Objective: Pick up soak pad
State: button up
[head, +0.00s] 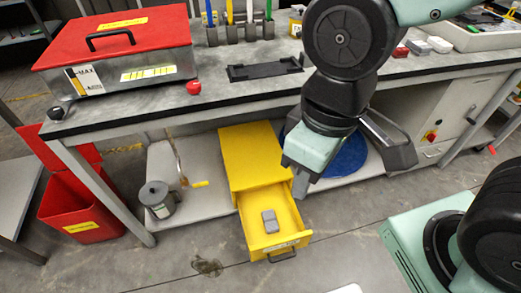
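A small grey block with rounded corners (270,221), which looks like the soak pad, lies inside the pulled-out yellow drawer (252,236). The drawer extends from a yellow cabinet (250,157) under the workbench. My gripper (352,178) hangs in front of the bench, above and to the right of the drawer. Its two fingers are spread wide apart, with nothing seen between them. The gripper is apart from the grey block. The block is in full view.
The workbench (240,96) carries a red-lidded metal box (120,50) and small blocks at the right. A red bin (75,205) and a grey can (157,199) stand left of the drawer. A blue round thing (345,158) lies behind my gripper. Floor before the drawer is mostly clear.

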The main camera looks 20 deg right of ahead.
aim_at(271, 225)
jog(key=k, duration=0.85)
